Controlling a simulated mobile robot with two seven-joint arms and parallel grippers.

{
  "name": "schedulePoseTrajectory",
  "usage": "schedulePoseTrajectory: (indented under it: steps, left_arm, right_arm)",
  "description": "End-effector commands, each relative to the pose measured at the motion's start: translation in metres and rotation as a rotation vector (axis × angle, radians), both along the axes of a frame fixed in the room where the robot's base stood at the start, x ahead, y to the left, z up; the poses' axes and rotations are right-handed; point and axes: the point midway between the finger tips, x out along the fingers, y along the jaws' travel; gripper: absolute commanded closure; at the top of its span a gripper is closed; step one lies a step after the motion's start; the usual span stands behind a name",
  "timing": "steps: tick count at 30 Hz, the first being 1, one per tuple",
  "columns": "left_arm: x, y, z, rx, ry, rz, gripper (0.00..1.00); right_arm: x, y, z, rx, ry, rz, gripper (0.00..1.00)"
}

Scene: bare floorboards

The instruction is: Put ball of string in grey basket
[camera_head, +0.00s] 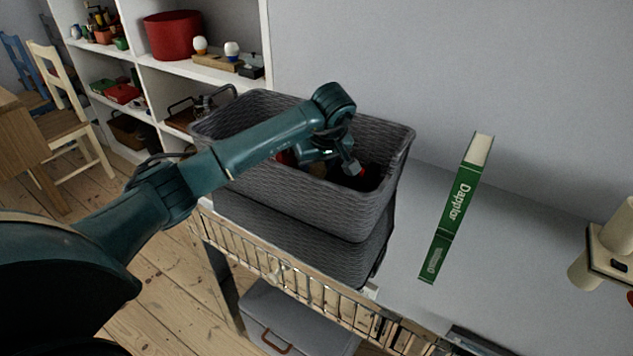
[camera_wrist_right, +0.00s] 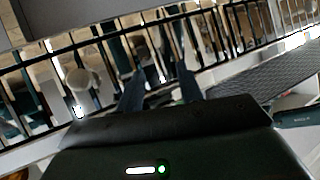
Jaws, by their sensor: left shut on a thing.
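The grey woven basket (camera_head: 317,198) stands with its open top up, on a second grey woven piece (camera_head: 290,237), on the surface by the wall. My left arm reaches over its near left rim. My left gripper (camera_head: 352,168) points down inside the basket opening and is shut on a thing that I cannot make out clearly. A small red patch shows by its tips. I cannot identify the ball of string in either view. My right gripper (camera_wrist_right: 160,78) shows in the right wrist view, its two dark fingers apart with nothing visible between them.
A green book (camera_head: 458,205) stands right of the basket. A cream object (camera_head: 608,250) is at the right edge. White shelves (camera_head: 222,75) with a red round box (camera_head: 173,36) stand behind left. A slatted rail (camera_head: 290,285) runs along the front. The surface around the book is clear.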

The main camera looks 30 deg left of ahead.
Motion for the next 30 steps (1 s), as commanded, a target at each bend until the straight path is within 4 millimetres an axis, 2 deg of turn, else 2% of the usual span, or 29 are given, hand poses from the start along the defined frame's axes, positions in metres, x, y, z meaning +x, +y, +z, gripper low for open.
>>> schedulePoseTrajectory:
  steps: [5,12,23,24,27,30]
  left_arm:
    - [0.000,0.000,-0.012,-0.001,0.001,0.000,0.81]
    - [0.000,0.000,-0.045,-0.001,0.001,-0.001,0.81]
    - [0.000,0.000,-0.050,0.001,0.000,-0.001,0.81]
    - [0.000,0.000,-0.049,0.000,-0.001,-0.001,0.56]
    - [0.000,0.000,-0.049,0.001,0.000,-0.001,0.49]
    - [0.000,0.000,-0.049,0.001,0.000,-0.001,0.49]
  right_arm:
    - [0.000,0.000,0.000,0.000,-0.001,-0.001,0.64]
    - [0.000,0.000,0.000,0.000,-0.001,-0.001,0.64]
    - [0.000,0.000,-0.003,0.002,0.001,-0.001,0.64]
    - [0.000,0.000,-0.002,0.003,0.001,-0.001,0.64]
    - [0.000,0.000,-0.002,0.004,0.001,-0.001,0.64]
    - [0.000,0.000,-0.002,0.004,0.001,-0.001,0.64]
